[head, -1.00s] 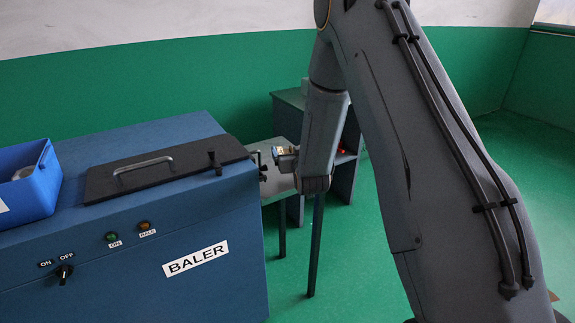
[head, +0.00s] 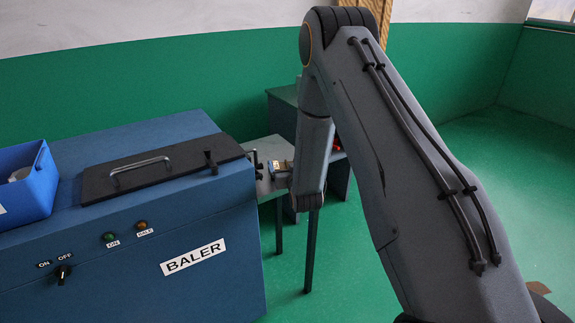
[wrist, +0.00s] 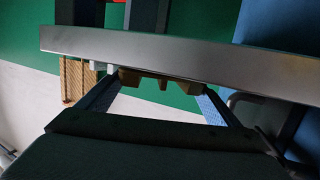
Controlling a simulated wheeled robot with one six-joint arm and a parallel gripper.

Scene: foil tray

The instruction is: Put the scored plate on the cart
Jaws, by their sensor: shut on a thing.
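My gripper (head: 279,166) is beyond the baler's right end, low over the grey table in the head view. In the wrist view its two blue fingers (wrist: 159,84) are shut on a brown piece with a notched edge, which looks like the scored plate (wrist: 158,80). Only its edge shows between the fingertips, so its face is hidden. Whether it touches the tabletop I cannot tell. No cart can be made out for certain.
The grey table (head: 264,148) has thin dark legs; its edge crosses the wrist view (wrist: 180,52). The blue baler (head: 140,240) stands close on its left, with a black handled lid (head: 165,170) and a blue bin (head: 30,190). A dark cabinet (head: 283,112) stands behind.

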